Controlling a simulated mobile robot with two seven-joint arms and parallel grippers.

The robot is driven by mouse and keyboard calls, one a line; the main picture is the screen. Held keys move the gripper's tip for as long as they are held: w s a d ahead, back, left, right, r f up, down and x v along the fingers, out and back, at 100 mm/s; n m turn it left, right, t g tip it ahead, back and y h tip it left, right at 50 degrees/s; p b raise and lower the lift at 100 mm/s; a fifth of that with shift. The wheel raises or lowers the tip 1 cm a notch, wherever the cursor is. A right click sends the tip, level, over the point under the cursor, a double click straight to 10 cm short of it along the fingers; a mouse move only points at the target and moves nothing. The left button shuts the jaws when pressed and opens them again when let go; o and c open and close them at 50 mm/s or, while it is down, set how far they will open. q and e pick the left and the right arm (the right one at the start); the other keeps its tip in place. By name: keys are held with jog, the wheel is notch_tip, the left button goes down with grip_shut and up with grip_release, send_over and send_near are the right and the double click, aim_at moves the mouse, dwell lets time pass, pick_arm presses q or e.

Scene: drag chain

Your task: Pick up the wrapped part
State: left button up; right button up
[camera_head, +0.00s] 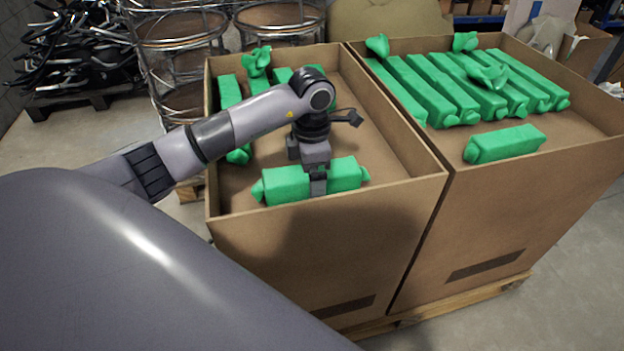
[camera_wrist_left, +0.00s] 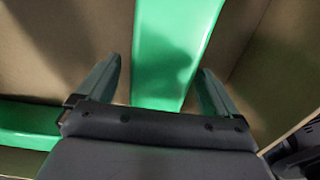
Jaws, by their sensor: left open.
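A green wrapped part (camera_head: 285,184) lies near the front wall of the left cardboard box (camera_head: 232,205), its long side running left to right. My left gripper (camera_head: 318,186) is over its middle, pointing down. In the left wrist view the open fingers (camera_wrist_left: 160,88) stand on either side of a green wrapped part (camera_wrist_left: 172,50), with gaps between. I cannot tell whether they touch it. Another green piece shows at the left edge of the wrist view (camera_wrist_left: 30,125). My right gripper is not in view.
Several more green wrapped parts lie at the back and left of the left box (camera_head: 229,92). The right box (camera_head: 600,150) holds a row of them and one lone part (camera_head: 505,143) in front. Box walls surround my left gripper. Wire racks (camera_head: 185,50) stand behind.

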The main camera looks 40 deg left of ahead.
pick_arm(q)
jog(key=shift+f, duration=0.4)
jog(key=c, duration=1.2)
jog(key=shift+r, duration=0.1)
jog(key=shift+c, duration=0.7)
jog(key=shift+w, duration=0.1)
